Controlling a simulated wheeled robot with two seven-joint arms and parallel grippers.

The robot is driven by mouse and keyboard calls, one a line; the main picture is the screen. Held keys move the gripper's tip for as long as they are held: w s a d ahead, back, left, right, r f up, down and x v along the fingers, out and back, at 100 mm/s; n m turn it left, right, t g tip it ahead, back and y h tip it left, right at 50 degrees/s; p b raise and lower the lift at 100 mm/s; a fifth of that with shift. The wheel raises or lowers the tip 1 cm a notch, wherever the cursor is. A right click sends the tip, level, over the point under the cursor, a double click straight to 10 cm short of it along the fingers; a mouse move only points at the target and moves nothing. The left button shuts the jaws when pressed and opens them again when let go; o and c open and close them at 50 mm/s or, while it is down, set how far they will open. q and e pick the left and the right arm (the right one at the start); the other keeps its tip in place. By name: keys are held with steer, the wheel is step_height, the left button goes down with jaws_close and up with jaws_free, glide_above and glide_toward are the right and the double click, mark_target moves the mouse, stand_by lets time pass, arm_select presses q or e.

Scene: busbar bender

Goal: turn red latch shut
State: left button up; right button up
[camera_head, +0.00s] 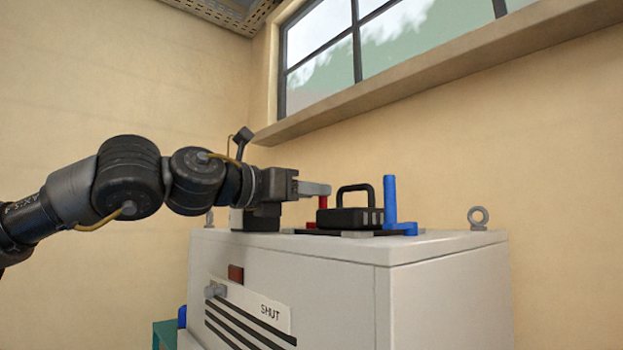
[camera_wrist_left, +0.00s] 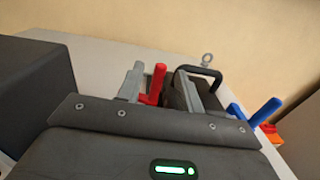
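The red latch (camera_head: 323,203) stands upright on top of the white cabinet (camera_head: 440,247), just left of the black handled block. In the left wrist view the red latch (camera_wrist_left: 155,86) shows as an upright post on a flat red foot. My left gripper (camera_head: 318,189) reaches in level from the left at the top of the post. In the wrist view its fingers (camera_wrist_left: 165,80) are apart, with the red post between them, close to the left finger; contact cannot be told. The post's lower part is partly hidden. My right gripper is not in view.
The black block with a loop handle (camera_head: 357,215) lies right of the red latch. A blue latch (camera_head: 391,203) stands beyond it. A lifting eye (camera_head: 478,217) rises at the cabinet's right. A window ledge (camera_head: 430,75) overhangs behind.

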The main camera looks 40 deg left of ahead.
arm_select(q)
steer(key=shift+w+d, duration=0.1)
steer(key=shift+w, duration=0.4)
jaws_close()
steer(key=shift+f, duration=0.2)
steer(key=y, duration=0.1)
steer(key=n+b, duration=0.1)
steer(key=y+b, duration=0.1)
steer(key=shift+w+d+f+y, duration=0.1)
steer(key=shift+w+d+y, duration=0.15)
steer(key=shift+d+y, duration=0.05)
steer(key=shift+w+d+r+n+y+b, duration=0.1)
steer(key=shift+r+n+y+b, duration=0.05)
steer(key=shift+n+y+b, duration=0.25)
steer(key=shift+w+d+r+n+y+b, duration=0.1)
steer(key=shift+n+y+b, duration=0.25)
steer(key=shift+n+y, duration=0.05)
steer(key=shift+a, duration=0.1)
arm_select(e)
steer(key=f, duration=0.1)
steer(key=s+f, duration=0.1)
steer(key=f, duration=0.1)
arm_select(q)
steer(key=shift+c, duration=0.4)
jaws_free()
steer(key=shift+o, duration=0.4)
steer(key=shift+a, duration=0.2)
